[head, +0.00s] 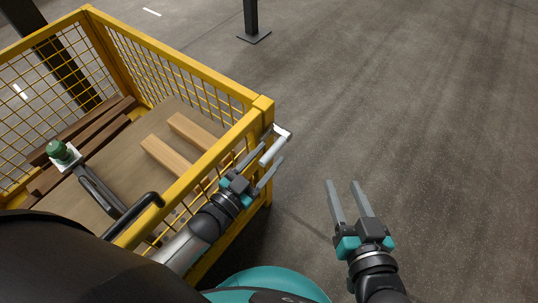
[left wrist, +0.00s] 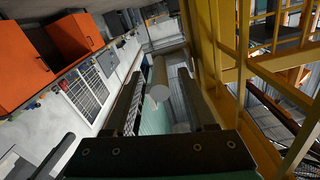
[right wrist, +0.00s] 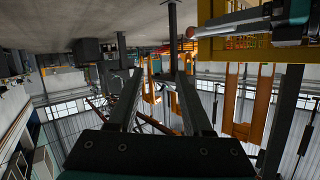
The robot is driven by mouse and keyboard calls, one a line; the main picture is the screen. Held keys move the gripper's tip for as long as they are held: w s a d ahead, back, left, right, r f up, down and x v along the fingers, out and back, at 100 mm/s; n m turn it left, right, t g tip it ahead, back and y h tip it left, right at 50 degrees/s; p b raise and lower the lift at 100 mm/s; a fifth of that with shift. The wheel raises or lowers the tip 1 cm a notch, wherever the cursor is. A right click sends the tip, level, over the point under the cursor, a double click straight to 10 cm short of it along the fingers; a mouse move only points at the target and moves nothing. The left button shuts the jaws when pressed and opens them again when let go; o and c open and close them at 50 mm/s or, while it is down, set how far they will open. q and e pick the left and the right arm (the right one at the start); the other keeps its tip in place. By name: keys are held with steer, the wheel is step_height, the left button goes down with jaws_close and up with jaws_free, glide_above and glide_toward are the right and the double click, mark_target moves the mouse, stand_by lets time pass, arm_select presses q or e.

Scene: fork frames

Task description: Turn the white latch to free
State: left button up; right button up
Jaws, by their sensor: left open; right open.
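The white latch (head: 273,150) is a pale bar handle at the outer side of the near right corner of the yellow cage. My left gripper (head: 270,156) is open, with a finger on either side of the bar, and does not look closed on it. In the left wrist view a pale round end (left wrist: 160,92) shows between the open fingers, likely the latch handle. Whether a finger touches it I cannot tell. My right gripper (head: 342,183) is open and empty over the bare floor, right of the cage; its fingers also show in the right wrist view (right wrist: 160,90).
The yellow mesh cage (head: 190,65) holds wooden planks (head: 195,130) and a dark tool-like item with a green top (head: 57,150). A black handle (head: 135,215) is at the near rail. A dark post (head: 251,18) stands behind. The floor (head: 420,110) to the right is clear.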

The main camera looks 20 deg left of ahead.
arm_select(q)
steer(key=shift+w+d, duration=0.25)
steer(key=shift+w, duration=0.3)
jaws_close()
stand_by(1.3)
